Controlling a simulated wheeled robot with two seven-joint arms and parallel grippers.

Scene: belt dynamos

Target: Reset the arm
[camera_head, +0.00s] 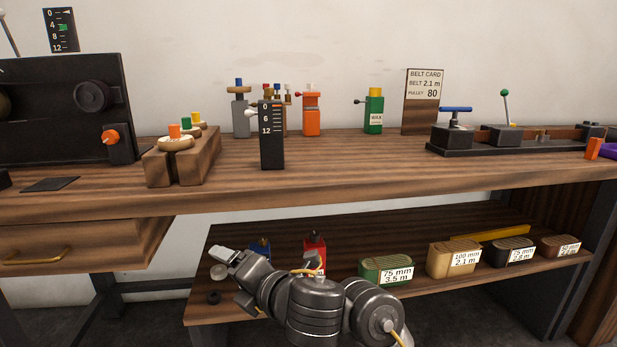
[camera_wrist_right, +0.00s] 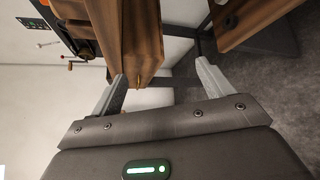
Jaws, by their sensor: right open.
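My right arm rises from the bottom of the head view, bent to the left, in front of the lower shelf. Its gripper (camera_head: 222,262) is at the shelf's left end, small and partly turned away. In the right wrist view the gripper (camera_wrist_right: 162,75) has its two fingers wide apart with nothing held between them. The wooden bench (camera_wrist_right: 138,30) with its drawer lies beyond the gap, seen turned on its side. My left gripper is not in view.
The lower shelf (camera_head: 225,312) holds a green box (camera_head: 374,268), a tan box (camera_head: 440,260), dark boxes, and a red bottle (camera_head: 315,246) partly behind my arm. The bench top (camera_head: 330,165) above carries a wooden block (camera_head: 160,170), a black gauge (camera_head: 271,145) and several coloured bottles.

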